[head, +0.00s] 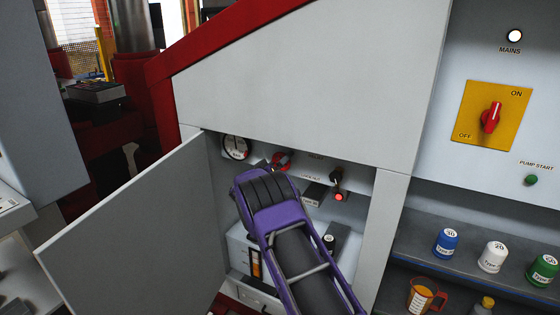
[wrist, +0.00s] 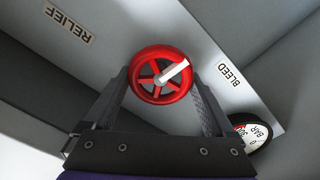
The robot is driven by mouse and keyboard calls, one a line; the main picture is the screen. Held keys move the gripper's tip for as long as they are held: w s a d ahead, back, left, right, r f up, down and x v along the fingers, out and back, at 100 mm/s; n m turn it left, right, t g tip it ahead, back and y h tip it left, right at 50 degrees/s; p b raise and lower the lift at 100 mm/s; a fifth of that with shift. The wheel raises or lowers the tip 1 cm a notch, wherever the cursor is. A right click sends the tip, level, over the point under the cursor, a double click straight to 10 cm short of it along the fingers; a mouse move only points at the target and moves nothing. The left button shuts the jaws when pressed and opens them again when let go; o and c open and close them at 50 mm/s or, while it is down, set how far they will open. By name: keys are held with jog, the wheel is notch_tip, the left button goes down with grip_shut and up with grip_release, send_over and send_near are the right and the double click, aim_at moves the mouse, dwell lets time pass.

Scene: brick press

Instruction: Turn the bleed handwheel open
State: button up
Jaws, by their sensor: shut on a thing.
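The red bleed handwheel (wrist: 148,80) is in the middle of the wrist view, on the panel beside the BLEED label (wrist: 230,75). It has spokes and a white bar from its hub toward the upper right. My gripper (wrist: 158,82) has one finger on each side of the wheel and is shut on its rim. In the head view the handwheel (head: 282,160) shows inside the open cabinet, just beyond my purple wrist. My wrist hides the fingers there.
A pressure gauge (head: 236,147) sits left of the wheel. A black knob (head: 337,176) and a lit red lamp (head: 339,197) are to its right. The cabinet door (head: 135,235) stands open at left. Shelves with cans (head: 446,242) are at right.

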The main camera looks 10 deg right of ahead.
jog(key=shift+f, duration=0.15)
jog(key=o, duration=1.1)
jog(key=shift+c, duration=0.2)
jog(key=shift+s+a, duration=0.1)
jog(key=v, duration=1.7)
jog(key=shift+s, duration=0.1)
jog(key=shift+r, duration=0.25)
